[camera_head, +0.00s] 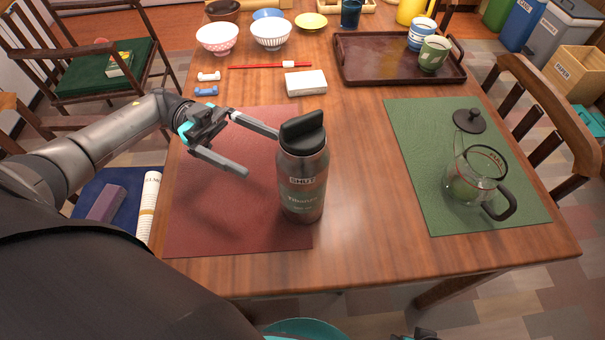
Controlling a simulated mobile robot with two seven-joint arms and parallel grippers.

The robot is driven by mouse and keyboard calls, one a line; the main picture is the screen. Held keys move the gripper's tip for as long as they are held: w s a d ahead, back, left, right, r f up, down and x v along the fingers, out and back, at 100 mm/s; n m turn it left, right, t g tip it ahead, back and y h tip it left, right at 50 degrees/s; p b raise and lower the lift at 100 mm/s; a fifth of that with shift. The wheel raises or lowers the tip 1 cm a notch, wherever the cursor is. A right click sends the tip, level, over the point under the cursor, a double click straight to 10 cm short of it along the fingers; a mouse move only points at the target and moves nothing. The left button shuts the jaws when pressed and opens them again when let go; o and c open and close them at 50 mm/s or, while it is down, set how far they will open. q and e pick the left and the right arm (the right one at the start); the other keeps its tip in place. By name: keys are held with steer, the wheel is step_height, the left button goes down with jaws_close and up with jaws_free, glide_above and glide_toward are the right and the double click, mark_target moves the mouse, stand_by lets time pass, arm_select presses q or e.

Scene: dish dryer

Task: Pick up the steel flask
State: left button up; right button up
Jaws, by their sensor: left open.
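The steel flask (302,185) stands upright at the right edge of the red mat (215,225), partly on the bare wood. It has a grey metal body with printed lettering and a black lid with a loop handle (303,127). My left gripper (262,153) is open and empty just left of the flask, with its fingers pointing towards it. The far finger reaches close to the flask's upper part; I cannot tell whether it touches. The near finger ends short of the flask. My right gripper is not clearly in view.
A glass pot (470,180) and its black lid (469,121) are on the green mat (410,150) at the right. A white box (306,83), red chopsticks (255,66), bowls (217,38) and a brown tray (375,62) lie behind. Bare wood separates the mats.

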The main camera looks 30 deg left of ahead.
mark_target(279, 164)
arm_select(q)
steer(key=d, duration=0.6)
steer(key=shift+s+d+f+b, duration=0.15)
steer(key=shift+s+b, duration=0.1)
steer(key=shift+b, duration=0.1)
arm_select(e)
steer(key=shift+w+a+r, duration=0.1)
steer(key=shift+w+r, duration=0.4)
steer(key=shift+r, duration=0.2)
arm_select(q)
steer(key=shift+c, duration=0.2)
steer(key=c, duration=1.1)
jaws_close()
arm_select(e)
steer(key=shift+s+f, duration=0.15)
